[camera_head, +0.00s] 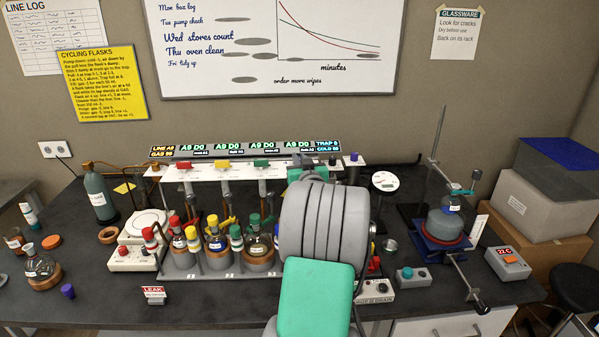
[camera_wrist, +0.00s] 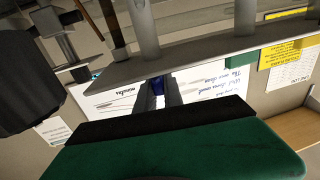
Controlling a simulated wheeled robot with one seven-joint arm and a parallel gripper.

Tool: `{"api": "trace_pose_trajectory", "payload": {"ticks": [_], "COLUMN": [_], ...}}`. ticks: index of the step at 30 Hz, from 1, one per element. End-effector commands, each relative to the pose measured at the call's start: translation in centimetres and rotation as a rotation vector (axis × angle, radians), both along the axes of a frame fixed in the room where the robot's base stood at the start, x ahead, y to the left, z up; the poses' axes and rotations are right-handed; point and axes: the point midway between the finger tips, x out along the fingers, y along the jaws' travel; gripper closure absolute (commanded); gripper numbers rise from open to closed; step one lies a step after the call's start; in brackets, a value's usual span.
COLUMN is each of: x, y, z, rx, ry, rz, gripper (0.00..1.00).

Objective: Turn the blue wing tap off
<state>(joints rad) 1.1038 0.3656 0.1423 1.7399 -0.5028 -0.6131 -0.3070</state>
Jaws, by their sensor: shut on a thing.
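The blue wing tap (camera_wrist: 158,87) shows in the wrist view as a small dark blue piece between the two grey fingers of my gripper (camera_wrist: 158,93). My gripper is shut on it. In the head view my gripper (camera_head: 303,161) is at the right part of the pale manifold rail (camera_head: 205,174), and my wrist and arm hide most of this spot. The tap itself is hidden in that view, so I cannot tell its turn angle.
Red (camera_head: 184,165), yellow (camera_head: 222,166) and green (camera_head: 261,164) wing taps stand left along the rail. A small blue knob (camera_head: 354,158) sits at its right end. Several flasks stand below. A stirrer jack with a flask (camera_head: 447,225) stands right.

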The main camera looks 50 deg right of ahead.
Motion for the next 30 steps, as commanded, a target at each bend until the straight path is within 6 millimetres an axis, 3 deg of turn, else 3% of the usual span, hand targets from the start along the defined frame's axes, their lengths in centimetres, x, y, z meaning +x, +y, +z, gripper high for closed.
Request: {"api": "trace_pose_trajectory", "payload": {"ticks": [1,4,18,30], "x": [-0.2,-0.3,-0.1,0.0], "y": [-0.2,-0.3,-0.2,-0.1], "z": [-1.3,-1.4,0.2,0.3], "rx": [-0.006,-0.007,0.002,0.001], "ry": [-0.004,-0.003,0.003,0.001], "rz": [0.028,0.108,0.536,0.710], "gripper": [1.00,1.00,1.00,1.00]}}
